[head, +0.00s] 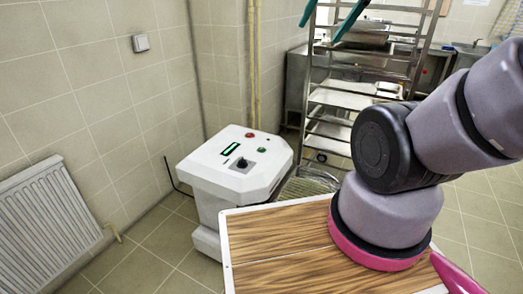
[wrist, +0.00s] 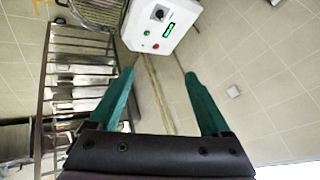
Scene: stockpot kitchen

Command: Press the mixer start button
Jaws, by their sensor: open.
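The white mixer control unit (head: 236,170) stands on the floor by the tiled wall in the head view. Its sloped top carries a green button (head: 262,149), a red button (head: 250,135), a dark display with green digits (head: 230,149) and a black knob (head: 242,163). My gripper (head: 320,31) shows at the top edge, its two teal fingers apart and empty. In the wrist view, my gripper (wrist: 160,73) is open, and the panel with the green button (wrist: 147,33) lies beyond the fingertips, not touched.
A metal rack (head: 330,95) with trays stands behind and right of the unit. A wood-topped surface (head: 270,240) is in front. A radiator (head: 45,215) is on the left wall. Yellow pipes (head: 253,60) run up the corner. Floor at left is clear.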

